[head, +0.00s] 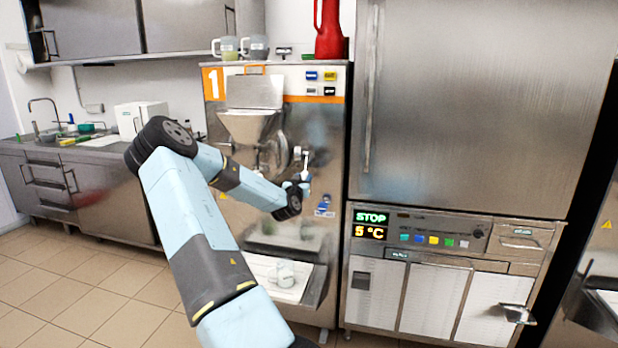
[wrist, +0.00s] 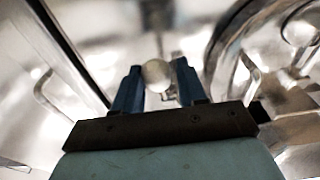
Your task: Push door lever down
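The batch freezer marked 1 (head: 325,140) stands in the middle of the head view. Its round metal front door (head: 283,150) carries a shiny lever (head: 305,163) on the right side. My gripper (head: 300,187) is at the lower end of this lever, in front of the machine. In the wrist view my two blue fingers (wrist: 158,84) are apart, and a round pale knob (wrist: 157,73) shows between their tips. It looks very near both fingers; I cannot tell whether they touch it. Part of the door is hidden behind my arm in the head view.
A hopper (head: 247,125) juts out left of the door. A tray (head: 262,268) with a clear container (head: 286,273) is below. A tall steel cabinet (head: 480,100) stands close on the right. Mugs (head: 258,47) and a red jug (head: 329,35) are on top of the machine.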

